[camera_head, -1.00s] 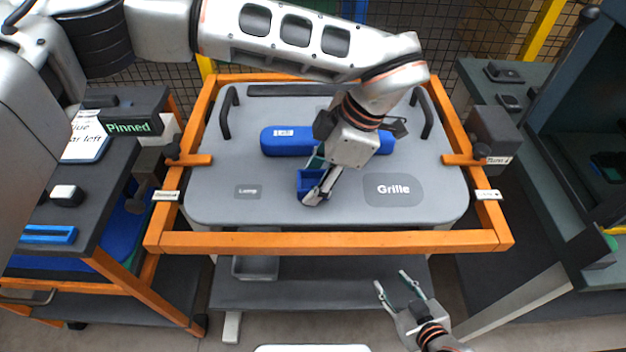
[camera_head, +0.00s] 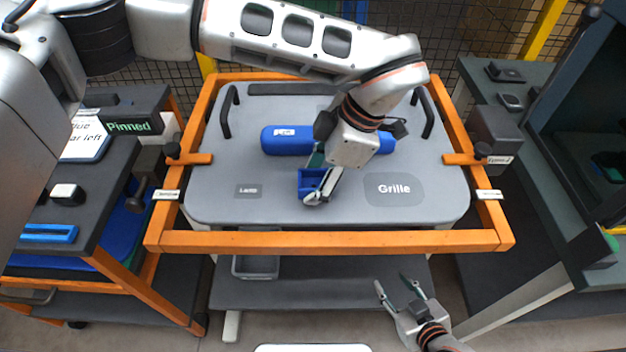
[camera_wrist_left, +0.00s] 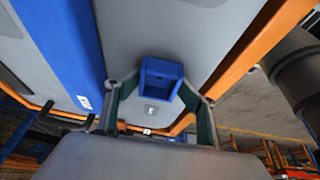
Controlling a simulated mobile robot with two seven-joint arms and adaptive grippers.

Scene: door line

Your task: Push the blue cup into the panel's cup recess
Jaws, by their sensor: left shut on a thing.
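The blue cup (camera_head: 308,182), a small box-like piece with an open hollow, is at the grey panel (camera_head: 215,207), between the Lamp and Grille labels. My left gripper (camera_head: 317,192) reaches down from above and is shut on it. In the left wrist view the cup (camera_wrist_left: 161,78) sits between my two fingers, above a small light plate on the panel. I cannot tell how deep the cup sits, and its recess is hidden. My right gripper (camera_head: 393,282) is open and empty, low in front of the orange frame.
An orange frame (camera_head: 330,242) surrounds the panel, with clamps at both sides. A long blue bar (camera_head: 285,140) lies across the panel behind the cup, partly behind my arm. Black handles (camera_head: 225,110) stand at the panel's back corners. Dark benches stand left and right.

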